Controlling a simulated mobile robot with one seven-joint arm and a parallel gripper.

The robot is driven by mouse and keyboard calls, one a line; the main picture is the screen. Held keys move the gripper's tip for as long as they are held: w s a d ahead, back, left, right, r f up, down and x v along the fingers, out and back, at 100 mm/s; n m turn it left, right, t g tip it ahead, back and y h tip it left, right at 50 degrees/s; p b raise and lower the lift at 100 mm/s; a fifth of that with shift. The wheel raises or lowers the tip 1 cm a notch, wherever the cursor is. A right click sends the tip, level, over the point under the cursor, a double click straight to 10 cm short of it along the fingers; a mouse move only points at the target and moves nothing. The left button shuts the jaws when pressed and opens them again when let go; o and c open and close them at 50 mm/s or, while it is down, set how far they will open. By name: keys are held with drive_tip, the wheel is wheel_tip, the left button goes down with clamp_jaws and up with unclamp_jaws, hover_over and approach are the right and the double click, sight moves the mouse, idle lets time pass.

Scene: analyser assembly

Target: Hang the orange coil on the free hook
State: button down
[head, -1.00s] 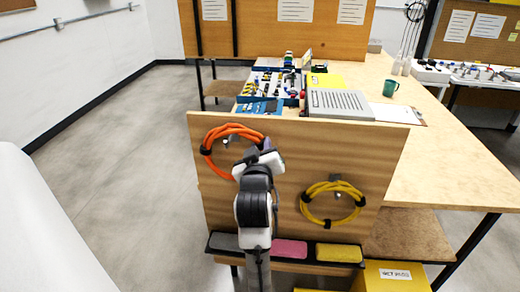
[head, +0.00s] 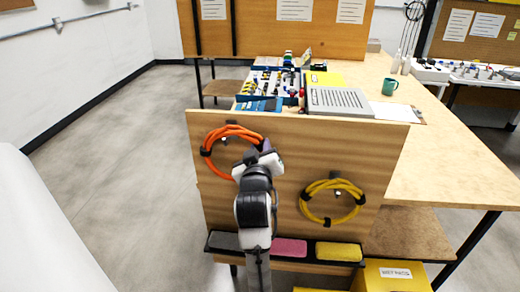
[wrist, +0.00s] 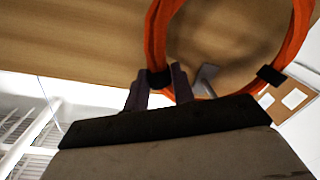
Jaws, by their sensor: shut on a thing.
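The orange coil (head: 207,150) is upright in front of the wooden board's upper left. In the wrist view the orange coil (wrist: 299,30) shows black bands, one between my fingers. My gripper (head: 264,147) is at the coil's right side in the head view. In the wrist view my gripper (wrist: 160,85) is shut on the coil by that band. A grey hook (wrist: 206,78) appears inside the ring in the wrist view; its tip (head: 224,140) shows in the head view. I cannot tell whether the coil rests on it. A yellow coil (head: 306,203) hangs at the right.
The wooden board (head: 300,150) stands at the table's end. A ledge below it holds grey, pink and yellow blocks (head: 289,247). A yellow box (head: 393,283) is at lower right. The table (head: 455,170) behind carries a grey device, parts and a green mug (head: 390,87). Floor is clear at left.

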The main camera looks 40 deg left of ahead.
drive_tip(key=c, duration=1.1)
unclamp_jaws()
drive_tip(key=shift+s+d, duration=0.1)
drive_tip(key=p+v, duration=1)
drive_tip(key=v, duration=0.3)
drive_tip(key=shift+s+d, duration=0.2)
drive_tip(key=shift+r, duration=0.1)
